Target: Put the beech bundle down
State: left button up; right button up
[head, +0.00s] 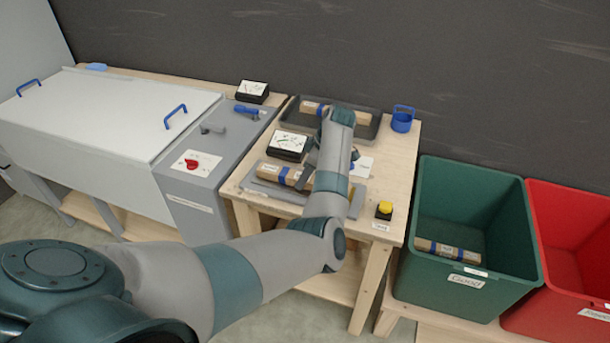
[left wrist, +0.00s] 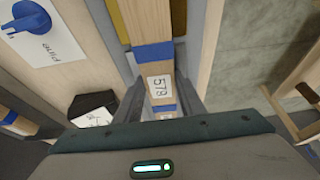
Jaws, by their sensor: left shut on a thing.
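A pale wooden bundle with blue bands (head: 283,175), which I take for the beech bundle, is at the grey tray (head: 262,187) on the bench. My arm hides part of the bundle and tray. Whether the bundle touches the tray, I cannot tell. My right gripper is not in view.
Another banded bundle (head: 312,107) lies in the dark back tray (head: 372,131). A black display box (head: 287,146), blue cup (head: 403,118) and yellow button (head: 385,207) stand nearby. Right are a green bin (head: 430,200) holding a bundle (head: 448,250), and a red bin (head: 560,240).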

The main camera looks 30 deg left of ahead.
pick_arm(q)
jog(key=o, duration=1.3)
jog(key=shift+r, duration=0.15)
jog(key=shift+w+d+r, duration=0.1)
jog(key=shift+d+r, duration=0.1)
jog(key=shift+r, duration=0.3)
jog(key=shift+b+v, duration=2.15)
jog(key=shift+v, duration=3.3)
